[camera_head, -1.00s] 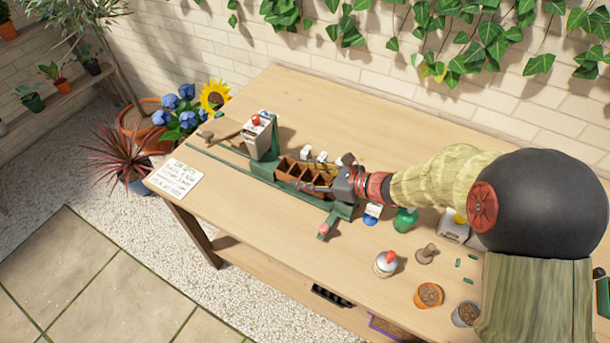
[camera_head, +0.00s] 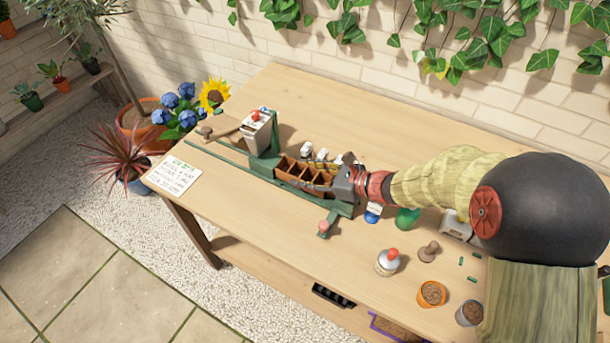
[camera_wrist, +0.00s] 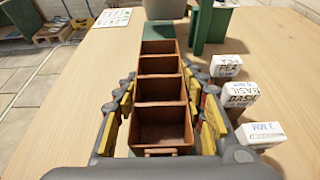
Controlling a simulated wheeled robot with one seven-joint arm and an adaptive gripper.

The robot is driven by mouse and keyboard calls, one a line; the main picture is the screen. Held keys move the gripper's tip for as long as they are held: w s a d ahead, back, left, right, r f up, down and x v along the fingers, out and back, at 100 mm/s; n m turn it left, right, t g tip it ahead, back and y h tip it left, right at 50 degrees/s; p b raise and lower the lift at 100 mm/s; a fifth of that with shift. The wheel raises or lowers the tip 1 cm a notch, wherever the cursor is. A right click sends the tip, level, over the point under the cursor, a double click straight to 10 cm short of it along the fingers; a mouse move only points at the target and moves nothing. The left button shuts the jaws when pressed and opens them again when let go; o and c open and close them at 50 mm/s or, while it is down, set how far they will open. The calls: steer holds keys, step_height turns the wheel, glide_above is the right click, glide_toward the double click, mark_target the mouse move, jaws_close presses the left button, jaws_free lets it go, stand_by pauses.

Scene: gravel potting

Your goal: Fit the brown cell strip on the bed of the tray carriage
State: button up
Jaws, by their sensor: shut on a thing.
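The brown cell strip (camera_head: 300,172), a row of open square cells, is at the green tray carriage (camera_head: 318,200) on the table. It also shows lengthwise in the wrist view (camera_wrist: 160,88), with green carriage surface beyond its far end. My gripper (camera_head: 325,181) is shut on the strip's near end, with its yellow-padded fingers along both long sides in the wrist view (camera_wrist: 163,103). The strip looks lined up with the carriage. I cannot tell whether its underside rests fully on the bed, since its walls and my fingers hide that.
A pale box with a red knob (camera_head: 257,130) stands at the carriage's far end beside a green post. White labelled blocks (camera_wrist: 241,94) lie close to the strip's right side. A bottle (camera_head: 387,263) and pots stand nearer me.

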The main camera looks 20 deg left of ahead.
steer(key=shift+s+d+f+b, duration=0.15)
steer(key=shift+s+f+b, duration=0.2)
steer(key=shift+f, duration=0.3)
steer(key=shift+s+d+f+b, duration=0.15)
steer(key=shift+f+b, duration=0.25)
steer(key=shift+f, duration=0.2)
steer(key=o, duration=1.3)
steer(key=shift+o, duration=2.2)
steer(key=shift+w+a+r+p, duration=0.1)
steer(key=shift+w+r+p, duration=0.1)
steer(key=shift+r, duration=0.2)
steer(key=shift+w+r+p, duration=0.1)
steer(key=shift+r+p, duration=0.1)
steer(key=shift+r, duration=0.2)
steer(key=shift+w+a+r+p, duration=0.1)
steer(key=shift+r+p, duration=0.4)
steer(key=shift+r, duration=1.1)
steer(key=shift+w+a+r+p, duration=0.1)
steer(key=shift+r+p, duration=0.35)
steer(key=shift+r, duration=1.1)
